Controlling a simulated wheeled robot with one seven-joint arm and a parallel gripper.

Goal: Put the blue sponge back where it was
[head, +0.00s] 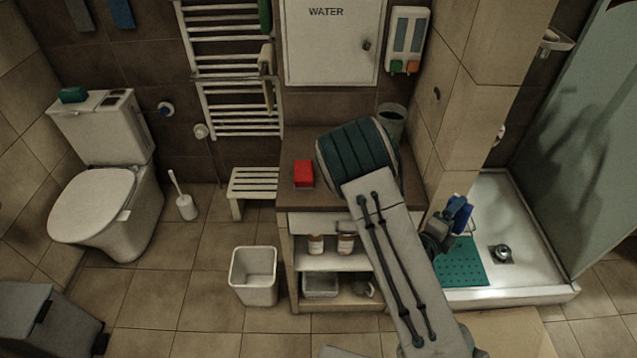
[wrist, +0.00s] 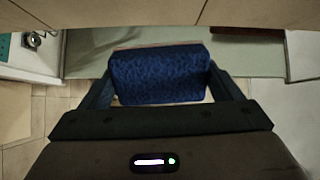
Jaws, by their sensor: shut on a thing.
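The blue sponge (wrist: 160,75) is held between the two fingers of my gripper (wrist: 160,92) in the wrist view; it has a dark blue mottled face and a thin pale reddish strip along its far edge. In the head view my gripper (head: 452,222) is beside the pillar, in front of the shower tray, and the sponge shows there as a small blue patch (head: 459,205). My arm hides part of the counter. I cannot tell which spot the sponge came from.
A red block (head: 303,174) stands on the wooden counter (head: 300,146). The shower tray (head: 520,240) holds a teal mat (head: 462,270) and a drain (head: 501,253). A tiled pillar (head: 462,120) separates counter and shower. A white bin (head: 254,277) stands on the floor.

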